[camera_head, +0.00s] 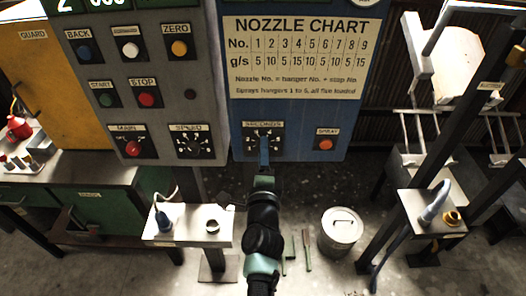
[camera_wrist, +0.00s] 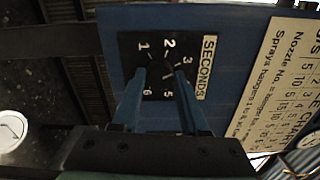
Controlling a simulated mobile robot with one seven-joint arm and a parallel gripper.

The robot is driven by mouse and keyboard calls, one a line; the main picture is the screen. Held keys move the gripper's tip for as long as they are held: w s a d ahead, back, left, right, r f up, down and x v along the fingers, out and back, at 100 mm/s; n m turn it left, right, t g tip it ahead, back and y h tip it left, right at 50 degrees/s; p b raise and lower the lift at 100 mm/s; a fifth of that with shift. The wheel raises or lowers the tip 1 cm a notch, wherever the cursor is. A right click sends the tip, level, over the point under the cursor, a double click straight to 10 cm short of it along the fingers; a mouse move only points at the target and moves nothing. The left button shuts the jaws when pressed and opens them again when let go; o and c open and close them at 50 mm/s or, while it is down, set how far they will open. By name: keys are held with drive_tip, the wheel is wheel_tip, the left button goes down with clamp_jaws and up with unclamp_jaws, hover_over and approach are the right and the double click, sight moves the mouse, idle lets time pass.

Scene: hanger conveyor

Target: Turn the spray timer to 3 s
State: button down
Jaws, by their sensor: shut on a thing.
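The spray timer is a black dial plate labelled SECONDS (camera_head: 250,133) on the blue panel. In the wrist view the timer plate (camera_wrist: 130,45) shows numbers including 1, 2, 3, 5 and 6 around a small dark knob (camera_wrist: 167,72). My gripper (camera_head: 264,150) reaches up to the timer from below. In the wrist view, the blue fingers of my gripper (camera_wrist: 166,76) are shut on the knob, one on each side. The fingers hide part of the dial, and I cannot tell surely which number the knob points to.
The orange SPRAY button (camera_head: 326,144) is right of the timer, under the nozzle chart (camera_head: 300,58). The grey panel at left carries the SPEED dial (camera_head: 192,143) and the red MAIN switch (camera_head: 134,148). Below are a small white table (camera_head: 185,236) and a lidded can (camera_head: 341,228).

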idle(0.3)
drive_tip(key=shift+c, duration=2.1)
unclamp_jaws()
drive_tip(key=shift+s, duration=0.1)
drive_tip(key=s+p, duration=0.5)
drive_tip(key=s, duration=0.7)
drive_tip(key=shift+s, duration=0.4)
drive_tip(key=w+a+r+n+t+y, duration=0.2)
drive_tip(key=r+n, duration=0.4)
drive_tip(key=r, duration=1)
drive_tip(key=w+a+r+n+t+y, duration=0.1)
drive_tip(key=a+r+n+t, duration=0.3)
drive_tip(key=r, duration=1.3)
drive_tip(key=s+d+r+n+t+h, duration=0.1)
drive_tip(key=s+d+r+n, duration=0.1)
drive_tip(key=r, duration=0.5)
drive_tip(key=s+d+r+n+t+h, duration=0.1)
drive_tip(key=s+d+r+n, duration=0.1)
drive_tip(key=s+r+n, duration=0.2)
drive_tip(key=s+d+r+n+t+h, duration=0.1)
drive_tip(key=s+d+r+n, duration=0.1)
drive_tip(key=s+r, duration=0.6)
wheel_tip(320, 180, up, 4)
drive_tip(key=shift+s+r+n, duration=0.15)
drive_tip(key=shift+n, duration=0.45)
